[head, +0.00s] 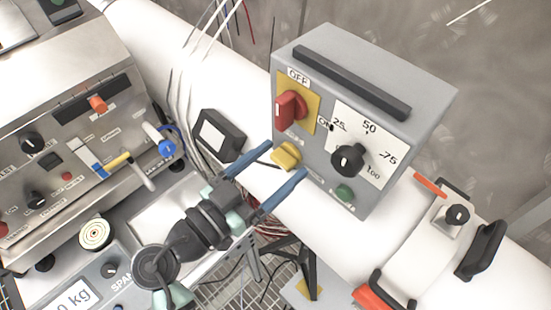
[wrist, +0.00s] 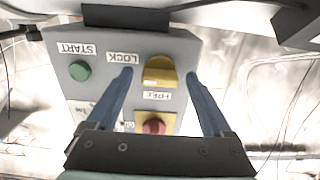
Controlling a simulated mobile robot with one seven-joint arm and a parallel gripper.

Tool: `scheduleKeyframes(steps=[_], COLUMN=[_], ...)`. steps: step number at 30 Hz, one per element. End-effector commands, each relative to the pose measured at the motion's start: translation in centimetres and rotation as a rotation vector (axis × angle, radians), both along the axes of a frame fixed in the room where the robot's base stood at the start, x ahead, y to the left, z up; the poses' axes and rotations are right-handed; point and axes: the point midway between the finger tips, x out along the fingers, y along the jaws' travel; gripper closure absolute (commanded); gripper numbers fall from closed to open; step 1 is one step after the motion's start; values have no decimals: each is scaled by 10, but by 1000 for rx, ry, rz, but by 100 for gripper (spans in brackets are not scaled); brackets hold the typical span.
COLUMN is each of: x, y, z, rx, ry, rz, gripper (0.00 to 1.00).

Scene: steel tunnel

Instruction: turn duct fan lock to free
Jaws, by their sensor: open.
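The grey duct fan box (head: 345,125) stands on the white duct. Its yellow lock knob (head: 286,155) is low at the left of the front face. In the upside-down wrist view, the yellow knob (wrist: 160,72) has a LOCK label (wrist: 122,58) to its left and a FREE label (wrist: 156,96) below it. Which label it points to is hard to tell. My gripper (head: 286,160) is open, with blue fingers reaching to either side of the knob. It also shows in the wrist view (wrist: 160,74), fingers apart and not closed on the knob.
A red switch on a yellow plate (head: 312,100), a black dial (head: 349,160) and a green START button (head: 344,193) share the box face. A dark small box (head: 219,135) and cables lie left of it. A clamped band with black handles (head: 481,251) is at right.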

Motion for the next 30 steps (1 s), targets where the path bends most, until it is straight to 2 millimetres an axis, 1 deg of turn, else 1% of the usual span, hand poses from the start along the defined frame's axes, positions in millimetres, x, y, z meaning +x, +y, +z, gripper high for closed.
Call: scheduleKeyframes(steps=[5, 6, 8, 9, 11, 12, 14, 15, 19, 30], x=[0, 0, 0, 0, 0, 0, 0, 0, 0, 0], y=[0, 0, 0, 0, 0, 0, 0, 0, 0, 0], z=[0, 0, 0, 0, 0, 0, 0, 0, 0, 0], rx=[0, 0, 0, 0, 0, 0, 0, 0, 0, -44], ry=[0, 0, 0, 0, 0, 0, 0, 0, 0, 44], rz=[0, 0, -1, -1, -1, -1, -1, 0, 0, 0], gripper=[15, 22, 33, 40, 51, 58, 69, 76, 100, 100])
